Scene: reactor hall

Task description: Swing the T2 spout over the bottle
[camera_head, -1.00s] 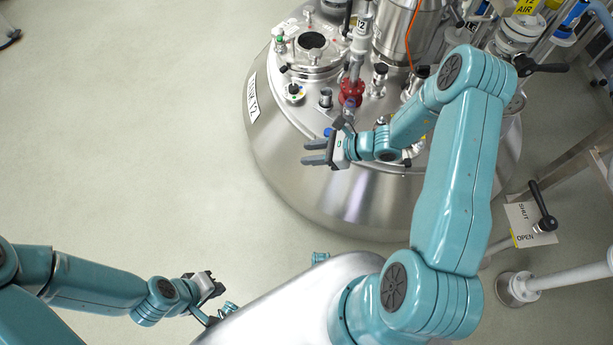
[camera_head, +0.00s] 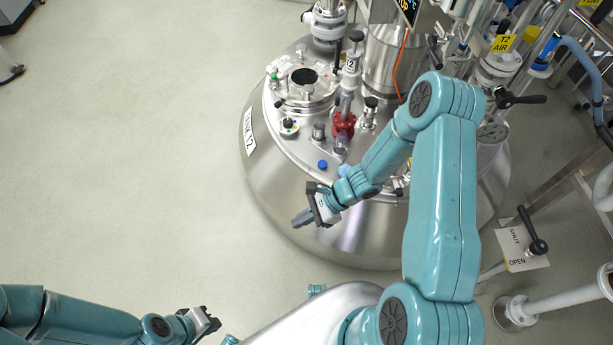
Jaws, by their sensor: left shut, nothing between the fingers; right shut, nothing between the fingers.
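The steel tank (camera_head: 262,185) stands at the upper middle, with a tag at its left rim. On its lid a short upright pipe with a white tag (camera_head: 350,65) that seems to read T2 leads down to a red fitting (camera_head: 344,125); I take this as the spout. A small clear piece (camera_head: 341,148) sits just below the red fitting; I cannot tell whether it is the bottle. My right gripper (camera_head: 303,218) is shut and empty in front of the tank's near rim, apart from the spout. My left gripper (camera_head: 212,320) is shut and empty, low over the floor.
A blue cap (camera_head: 322,165) lies on the lid near the rim. A round hatch (camera_head: 303,90) and several small valves crowd the lid. Pipework with a yellow T2 AIR tag (camera_head: 503,43) and a SHUT/OPEN handle plate (camera_head: 524,248) are at right.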

